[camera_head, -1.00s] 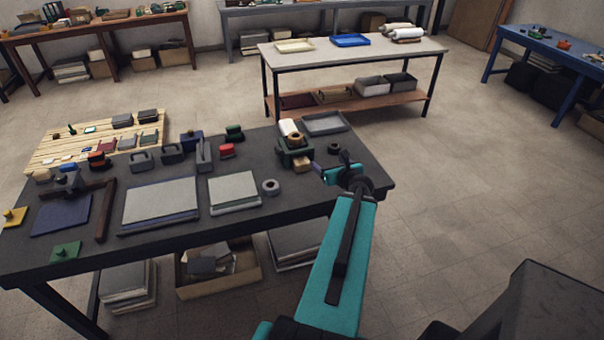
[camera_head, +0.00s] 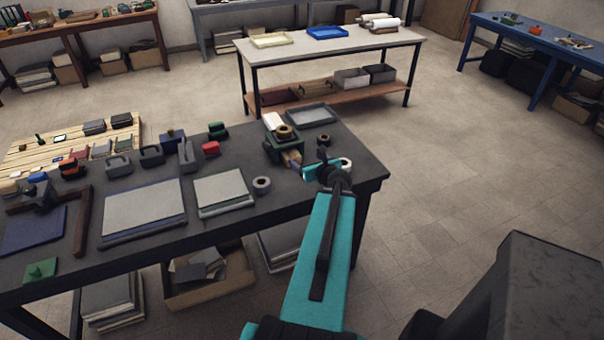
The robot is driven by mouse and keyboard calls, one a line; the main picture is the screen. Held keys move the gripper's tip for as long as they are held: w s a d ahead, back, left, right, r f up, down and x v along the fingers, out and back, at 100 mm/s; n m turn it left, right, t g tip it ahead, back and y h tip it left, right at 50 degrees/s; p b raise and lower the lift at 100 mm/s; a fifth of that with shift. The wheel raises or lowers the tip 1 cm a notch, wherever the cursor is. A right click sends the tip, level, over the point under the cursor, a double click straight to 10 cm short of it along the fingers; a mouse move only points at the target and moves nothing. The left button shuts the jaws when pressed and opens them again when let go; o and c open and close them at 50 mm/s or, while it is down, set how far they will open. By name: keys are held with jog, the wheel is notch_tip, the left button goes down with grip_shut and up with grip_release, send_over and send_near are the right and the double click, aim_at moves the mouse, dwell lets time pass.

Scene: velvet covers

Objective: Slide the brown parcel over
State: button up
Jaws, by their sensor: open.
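A small tan-brown block (camera_head: 291,158), which looks like the brown parcel, lies on the dark worktable (camera_head: 240,222), at the front of a green dispenser (camera_head: 281,146). My gripper (camera_head: 298,168) is at the end of my teal arm, just right of and in front of the block. Its fingers are small and partly hidden by my wrist; I cannot tell whether they touch the block. They hold nothing that I can see.
A tape roll (camera_head: 261,184) lies left of my gripper, and another roll (camera_head: 345,163) sits behind my wrist. A grey tray (camera_head: 311,115) is at the back. Grey pads (camera_head: 223,193) lie further left. The table's right end (camera_head: 365,172) is mostly bare.

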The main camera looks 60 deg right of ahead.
aim_at(288, 153)
jog(key=shift+w+f+b, duration=0.2)
jog(key=shift+f+b, duration=1.6)
jog(key=shift+f, duration=0.35)
jog(key=shift+b+x, duration=1.35)
jog(key=shift+b, duration=4.05)
jog(key=shift+w+d+f, duration=0.1)
jog(key=shift+w+d, duration=0.1)
jog(key=shift+w, duration=0.1)
jog(key=shift+p+x, duration=0.5)
jog(key=shift+x, duration=4.65)
jog(key=shift+a+f, duration=0.1)
jog(key=c, duration=1.4)
jog(key=shift+s+a, duration=0.1)
jog(key=shift+a, duration=0.05)
